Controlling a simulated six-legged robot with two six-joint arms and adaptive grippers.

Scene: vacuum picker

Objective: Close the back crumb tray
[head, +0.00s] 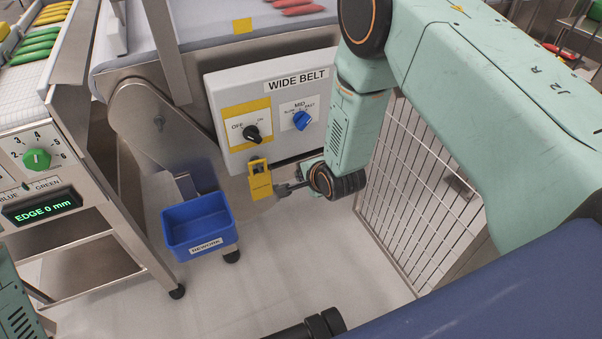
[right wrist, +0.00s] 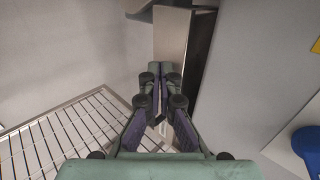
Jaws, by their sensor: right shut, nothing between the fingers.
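I cannot make out the back crumb tray for certain in either view. My right gripper (head: 284,189) is beside the yellow hanging tag (head: 260,183), below the grey WIDE BELT control box (head: 238,88). In the right wrist view the right gripper (right wrist: 160,75) has its fingers together with nothing between them. Its tips point at a narrow upright steel part (right wrist: 172,38) with a dark side face. I cannot tell whether they touch it, or whether this part belongs to the tray. My left gripper is not in view.
A blue REWORK bin (head: 200,228) hangs left of the right gripper. A wire mesh panel (head: 418,190) stands to the right; mesh also shows in the right wrist view (right wrist: 62,132). A steel stand with a green knob (head: 37,158) is at left. The pale floor (head: 300,260) between is clear.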

